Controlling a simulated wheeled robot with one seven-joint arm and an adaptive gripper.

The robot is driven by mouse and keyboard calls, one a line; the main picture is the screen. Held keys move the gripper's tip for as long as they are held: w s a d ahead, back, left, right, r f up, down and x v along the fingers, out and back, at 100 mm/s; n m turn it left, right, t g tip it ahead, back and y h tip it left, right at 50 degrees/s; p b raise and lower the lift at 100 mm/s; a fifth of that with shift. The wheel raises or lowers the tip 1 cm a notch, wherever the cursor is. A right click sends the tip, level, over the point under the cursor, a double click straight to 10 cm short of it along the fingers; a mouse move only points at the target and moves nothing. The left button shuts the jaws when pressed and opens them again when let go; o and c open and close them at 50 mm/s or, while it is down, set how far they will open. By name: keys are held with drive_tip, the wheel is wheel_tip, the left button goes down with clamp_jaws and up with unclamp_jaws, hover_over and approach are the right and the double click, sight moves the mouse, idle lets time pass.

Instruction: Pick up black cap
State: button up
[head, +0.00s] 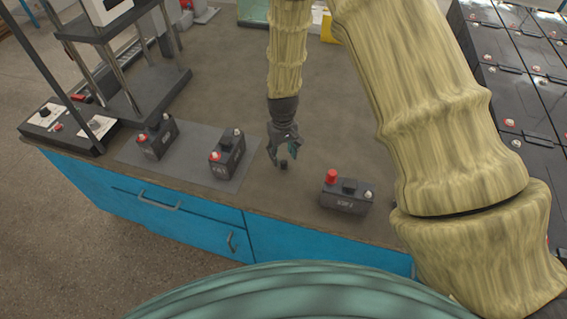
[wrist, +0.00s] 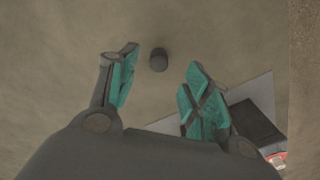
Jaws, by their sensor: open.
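The black cap (head: 284,164) is a small dark cylinder standing on the brown bench top, between the middle battery and the right battery. In the wrist view the black cap (wrist: 159,60) lies just beyond the fingertips, between the lines of the two fingers. My gripper (head: 288,150) is above and close to the cap, pointing down, and it partly overlaps the cap in the head view. In the wrist view my gripper (wrist: 160,70) has its teal-padded fingers spread apart with nothing between them.
A battery (head: 227,155) and another battery (head: 157,138) stand on a grey mat (head: 190,165) to the left. A battery with a red cap (head: 346,192) stands to the right. The bench front edge is near. Bench top behind the cap is clear.

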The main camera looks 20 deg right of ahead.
sight(284, 161)
drive_tip(key=shift+d+f+p, duration=0.1)
drive_tip(key=shift+f+p, duration=0.75)
drive_tip(key=shift+f, duration=1.55)
drive_tip(key=c, duration=0.8)
